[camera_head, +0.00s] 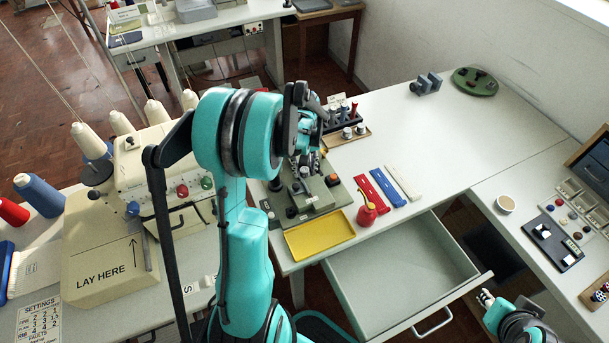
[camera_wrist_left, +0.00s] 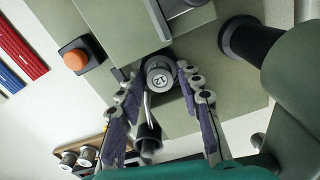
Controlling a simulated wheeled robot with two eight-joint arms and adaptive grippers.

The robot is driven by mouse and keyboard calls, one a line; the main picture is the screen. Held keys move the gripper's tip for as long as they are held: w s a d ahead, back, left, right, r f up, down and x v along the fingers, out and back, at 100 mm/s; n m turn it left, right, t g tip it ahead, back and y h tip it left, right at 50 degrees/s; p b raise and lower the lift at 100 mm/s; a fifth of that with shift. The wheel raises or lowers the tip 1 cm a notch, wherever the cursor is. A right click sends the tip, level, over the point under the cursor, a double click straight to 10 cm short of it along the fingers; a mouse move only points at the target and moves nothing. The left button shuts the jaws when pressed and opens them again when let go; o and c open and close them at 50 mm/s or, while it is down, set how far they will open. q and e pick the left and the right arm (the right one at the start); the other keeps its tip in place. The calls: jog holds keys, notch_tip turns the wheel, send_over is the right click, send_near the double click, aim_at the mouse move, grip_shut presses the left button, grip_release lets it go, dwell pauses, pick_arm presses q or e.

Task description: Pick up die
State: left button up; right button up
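A small metal die marked "12" (camera_wrist_left: 159,76) sits at the olive-grey press in the left wrist view. My left gripper (camera_wrist_left: 159,71) has its two fingers on either side of the die, with what look like narrow gaps, so it appears open around it. In the head view my left arm hides the die and most of the left gripper (camera_head: 308,155). The press (camera_head: 322,199) shows partly beside the arm. My right gripper (camera_head: 486,297) is at the lower right, away from the press; its finger opening is too small to judge.
A wooden rack (camera_head: 358,137) with capped pieces stands behind the press. A yellow tray (camera_head: 320,236), a red oil can (camera_head: 367,212) and red, blue and white strips lie in front and to the right. An open drawer (camera_head: 400,275) juts out.

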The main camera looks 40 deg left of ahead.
pick_arm(q)
jog(key=shift+r, duration=0.15)
grip_shut()
